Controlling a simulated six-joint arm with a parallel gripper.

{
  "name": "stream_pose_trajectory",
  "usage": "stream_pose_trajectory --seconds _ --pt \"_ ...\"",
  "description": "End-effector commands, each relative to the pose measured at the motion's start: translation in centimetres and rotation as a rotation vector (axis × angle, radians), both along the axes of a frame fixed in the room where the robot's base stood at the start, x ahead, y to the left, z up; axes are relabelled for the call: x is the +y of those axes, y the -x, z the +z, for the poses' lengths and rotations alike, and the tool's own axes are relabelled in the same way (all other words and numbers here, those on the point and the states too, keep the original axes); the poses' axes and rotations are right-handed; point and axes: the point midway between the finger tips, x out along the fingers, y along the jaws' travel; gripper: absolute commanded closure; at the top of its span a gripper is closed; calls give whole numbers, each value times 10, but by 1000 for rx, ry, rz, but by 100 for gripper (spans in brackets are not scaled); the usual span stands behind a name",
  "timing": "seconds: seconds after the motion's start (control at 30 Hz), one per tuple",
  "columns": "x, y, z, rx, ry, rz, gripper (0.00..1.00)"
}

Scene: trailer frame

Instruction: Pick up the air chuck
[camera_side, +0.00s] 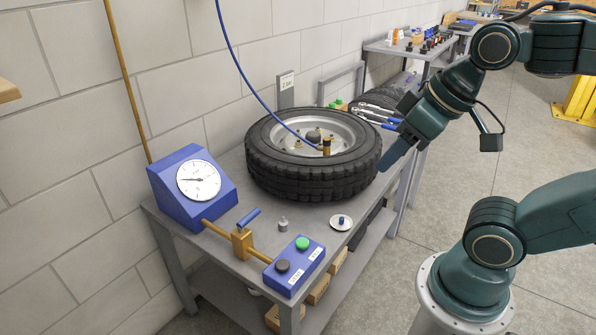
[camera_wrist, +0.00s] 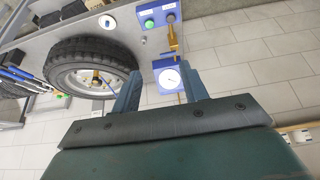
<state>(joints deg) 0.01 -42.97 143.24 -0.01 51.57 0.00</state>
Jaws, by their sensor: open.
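The air chuck (camera_side: 326,147) looks like the small brass piece with a dark top at the end of the thin blue hose (camera_side: 240,60). It rests at the wheel hub area of the black tire (camera_side: 310,183), which lies flat on the grey bench (camera_side: 215,255). In the wrist view the brass piece (camera_wrist: 97,79) shows left of my fingers, over the silver rim. My gripper (camera_side: 392,136) is open and empty, to the right of the tire and above its right edge; the open fingers also show in the wrist view (camera_wrist: 158,74). Whether the chuck touches the rim is unclear.
A blue gauge box (camera_side: 178,205), a brass valve with a blue lever (camera_side: 242,243) and a blue button box (camera_side: 293,266) stand at the bench's front. Blue-handled tools (camera_side: 375,112) lie behind the tire. A block wall runs along the left.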

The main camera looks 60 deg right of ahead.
Motion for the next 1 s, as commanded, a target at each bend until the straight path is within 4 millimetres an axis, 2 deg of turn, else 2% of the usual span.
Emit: stream_pose_trajectory --seconds 0.37,0.57,0.77,1.0 --pt "0 -1 1 1 0 0 51" --pt "-3 -14 8 9 6 3 51" --pt "-12 -46 21 29 17 17 51" --pt "-34 -98 35 53 30 41 51"
